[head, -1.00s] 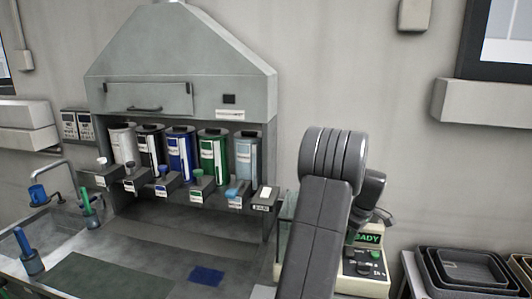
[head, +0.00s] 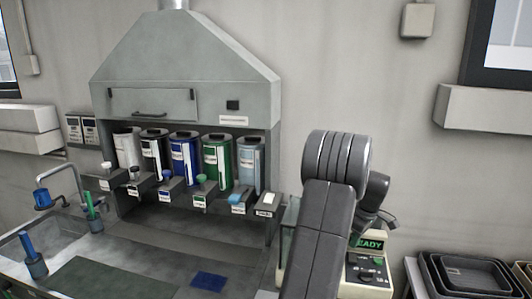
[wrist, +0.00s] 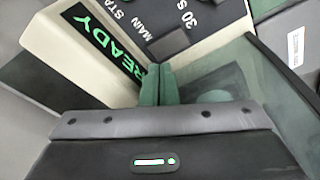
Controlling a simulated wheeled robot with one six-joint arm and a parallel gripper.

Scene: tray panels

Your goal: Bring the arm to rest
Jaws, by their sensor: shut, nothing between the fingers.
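My arm (head: 325,215) rises from the bottom of the head view, bends at a thick ribbed elbow, and its wrist folds down behind it at the right. My gripper (wrist: 158,70) shows in the wrist view with its two green fingers together, shut and empty. It points toward a cream machine with a green READY display (wrist: 105,50); I cannot tell whether it touches it. In the head view the fingers are hidden behind the arm, in front of the same machine (head: 368,275).
A grey hood (head: 185,65) stands over several coloured canisters at left centre. A sink (head: 55,240) with a tap is at the far left. A dark mat (head: 105,280) and a blue cloth (head: 208,281) lie on the bench. Stacked black trays (head: 465,275) are at the lower right.

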